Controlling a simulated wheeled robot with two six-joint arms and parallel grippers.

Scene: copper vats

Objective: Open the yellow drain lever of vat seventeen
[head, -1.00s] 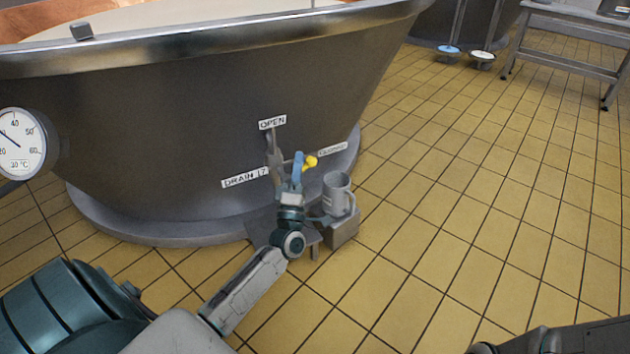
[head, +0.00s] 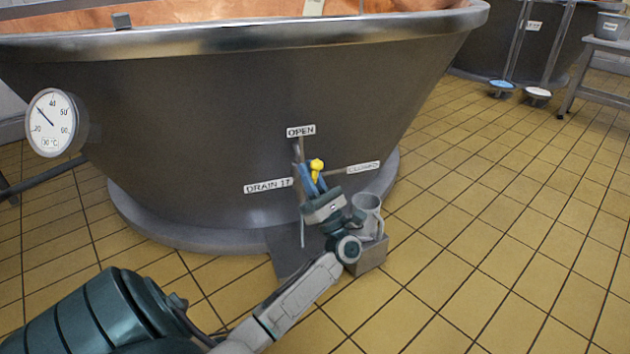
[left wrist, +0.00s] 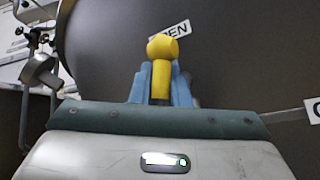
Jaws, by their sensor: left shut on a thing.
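Vat seventeen (head: 220,135) is a large dark metal vat with a "DRAIN 17" plate (head: 268,186). An "OPEN" plate (head: 301,131) sits above the drain and a "CLOSED" plate (head: 363,167) to its right. The yellow drain lever (head: 317,165) stands up between them, its knob nearer the "OPEN" plate. My left gripper (head: 314,181) is shut on the lever, its blue fingers on both sides. In the left wrist view the yellow lever (left wrist: 160,75) stands between the fingers (left wrist: 160,88). A thin pale vertical line shows below the drain. My right gripper is out of view.
A round gauge (head: 52,122) is on the vat's left. A metal table (head: 600,88) stands at the far right.

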